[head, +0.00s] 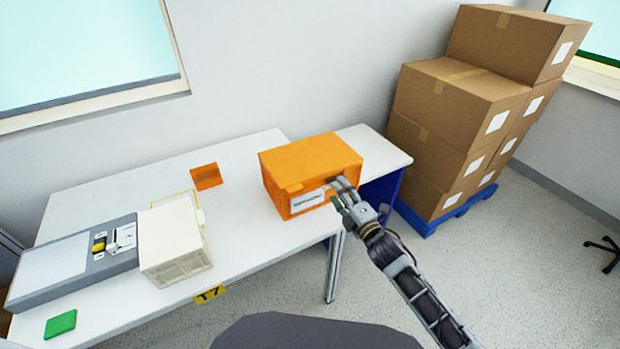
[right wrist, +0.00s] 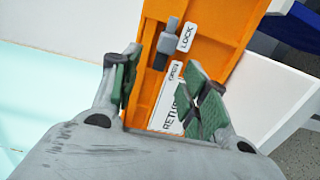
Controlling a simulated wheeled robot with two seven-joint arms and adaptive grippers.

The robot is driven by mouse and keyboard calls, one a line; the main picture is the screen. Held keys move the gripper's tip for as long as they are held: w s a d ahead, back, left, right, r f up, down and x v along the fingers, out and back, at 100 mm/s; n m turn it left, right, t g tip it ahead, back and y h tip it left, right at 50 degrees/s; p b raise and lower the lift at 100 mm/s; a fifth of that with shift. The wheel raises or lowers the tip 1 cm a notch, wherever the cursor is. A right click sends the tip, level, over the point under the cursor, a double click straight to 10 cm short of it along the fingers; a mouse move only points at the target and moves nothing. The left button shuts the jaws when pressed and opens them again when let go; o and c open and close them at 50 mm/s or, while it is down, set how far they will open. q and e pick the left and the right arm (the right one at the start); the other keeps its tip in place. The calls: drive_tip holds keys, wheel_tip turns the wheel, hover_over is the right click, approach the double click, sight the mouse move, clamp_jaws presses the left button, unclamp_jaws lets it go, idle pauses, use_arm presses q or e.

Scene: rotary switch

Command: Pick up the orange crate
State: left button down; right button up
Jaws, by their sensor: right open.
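The orange crate (head: 305,162) stands closed on the white table, near its right end, with a white label on its front. My right gripper (head: 340,192) is at the front right of the crate, close to the label. In the right wrist view the gripper (right wrist: 165,85) is open, with its two green-padded fingers apart. The crate's orange face (right wrist: 222,32) shows between and beyond them, with a grey latch and labels reading LOCK, OPEN and RETURN. Whether the fingers touch the crate cannot be told. My left gripper is out of view.
The white table (head: 120,205) also holds a small orange piece (head: 206,176), a cream basket (head: 172,240), a grey panel (head: 75,262) and a green square (head: 60,323). Stacked cardboard boxes (head: 455,120) stand on a blue pallet (head: 425,222) at right. The floor in front is clear.

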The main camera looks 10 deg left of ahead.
sight(330, 180)
drive_tip(key=shift+x, duration=1.75)
drive_tip(key=shift+f, duration=0.1)
clamp_jaws()
drive_tip(key=shift+r, duration=0.2)
